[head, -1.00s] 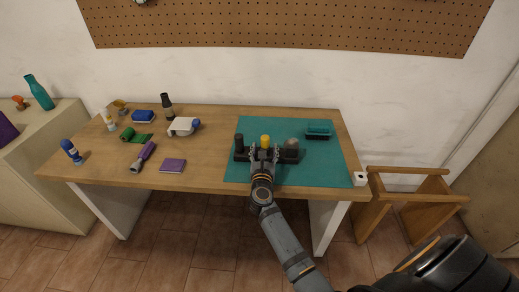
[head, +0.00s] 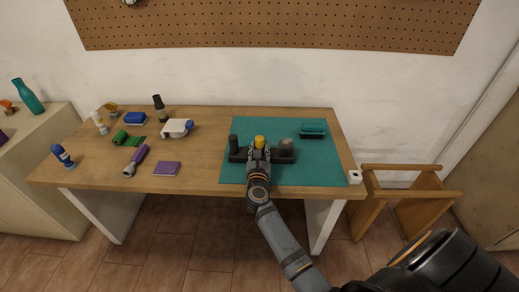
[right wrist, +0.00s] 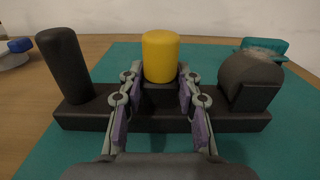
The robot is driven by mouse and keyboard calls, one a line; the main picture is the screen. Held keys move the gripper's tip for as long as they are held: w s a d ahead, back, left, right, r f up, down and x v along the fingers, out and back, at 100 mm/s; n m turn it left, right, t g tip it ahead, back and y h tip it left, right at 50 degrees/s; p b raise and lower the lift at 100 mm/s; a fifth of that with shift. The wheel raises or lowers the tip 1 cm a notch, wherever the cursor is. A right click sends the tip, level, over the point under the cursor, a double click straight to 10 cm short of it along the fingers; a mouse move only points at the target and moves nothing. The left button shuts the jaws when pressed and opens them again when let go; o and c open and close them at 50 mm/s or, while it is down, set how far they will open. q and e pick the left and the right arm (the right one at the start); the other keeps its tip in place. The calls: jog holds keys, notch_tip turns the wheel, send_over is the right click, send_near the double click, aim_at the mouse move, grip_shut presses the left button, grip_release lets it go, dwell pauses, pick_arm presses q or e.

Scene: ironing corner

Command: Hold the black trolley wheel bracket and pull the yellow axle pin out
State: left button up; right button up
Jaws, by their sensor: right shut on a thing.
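The black trolley wheel bracket (head: 285,156) lies on the teal mat, with a dark upright post at its left end and a rounded dark wheel part at its right. It also fills the middle of the right wrist view (right wrist: 100,115). The yellow axle pin (head: 260,141) stands upright in the bracket's middle block; its rounded top shows clearly in the right wrist view (right wrist: 160,55). My right gripper (head: 259,153) is shut on the bracket's middle block, just below the yellow pin, with one finger on each side. My left gripper is not in view.
The teal mat (head: 325,175) covers the table's right part. Several items, including a purple notebook (head: 167,169), lie on the left. A wooden stool (head: 410,195) stands right.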

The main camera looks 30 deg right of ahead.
grip_shut()
jog(key=o, duration=1)
grip_release()
